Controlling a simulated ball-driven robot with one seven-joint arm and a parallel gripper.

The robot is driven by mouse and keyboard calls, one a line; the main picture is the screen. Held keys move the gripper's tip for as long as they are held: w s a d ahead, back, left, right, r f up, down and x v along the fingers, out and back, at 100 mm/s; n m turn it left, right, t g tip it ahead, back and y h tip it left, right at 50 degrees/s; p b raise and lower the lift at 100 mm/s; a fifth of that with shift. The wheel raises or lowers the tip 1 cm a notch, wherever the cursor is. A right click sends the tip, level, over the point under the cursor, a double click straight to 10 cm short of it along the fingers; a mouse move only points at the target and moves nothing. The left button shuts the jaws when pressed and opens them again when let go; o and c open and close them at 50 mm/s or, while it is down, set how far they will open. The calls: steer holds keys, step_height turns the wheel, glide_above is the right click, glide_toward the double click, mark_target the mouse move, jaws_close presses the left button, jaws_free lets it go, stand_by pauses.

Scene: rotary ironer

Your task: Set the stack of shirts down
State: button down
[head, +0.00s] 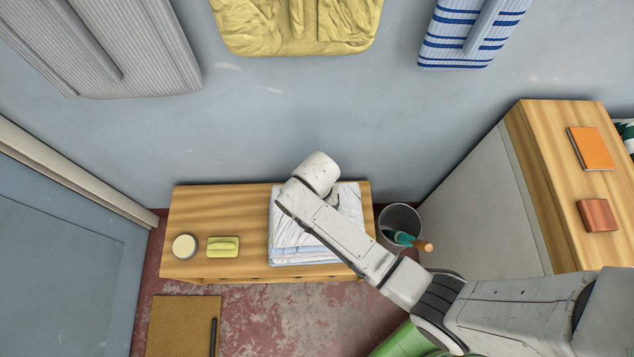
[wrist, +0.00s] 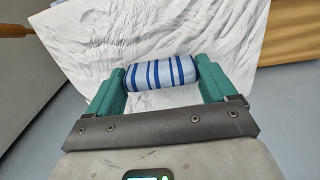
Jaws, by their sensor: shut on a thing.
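The stack of shirts (head: 290,245), white on top with pale blue folded layers at its front, is at the right part of the wooden bench (head: 200,215). I cannot tell whether it rests on the bench or hangs just above it. In the wrist view its white, creased top (wrist: 185,40) lies beneath my gripper (wrist: 160,74). The green fingers are shut on a blue-and-white striped roll of cloth on top of the stack. In the head view my arm hides the gripper and part of the stack.
A round tin (head: 184,246) and a yellow-green brush or sponge (head: 223,247) stand on the bench's left part. A metal bin (head: 399,218) stands close to its right end. A wooden-topped cabinet (head: 555,150) is farther right. A brown mat (head: 180,328) lies in front.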

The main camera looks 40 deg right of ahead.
jaws_free()
steer(key=shift+f, duration=0.1)
step_height(320, 180, up, 12)
steer(key=s+d+r+n, duration=0.2)
steer(key=s+d+n, duration=0.1)
steer(key=s, duration=0.5)
steer(key=s+d+r+n+t, duration=0.1)
steer(key=s+d+n, duration=0.2)
steer(key=s+d, duration=0.2)
steer(key=s, duration=0.3)
steer(key=shift+r+n+p, duration=0.3)
steer(key=shift+r, duration=0.1)
steer(key=shift+d, duration=0.1)
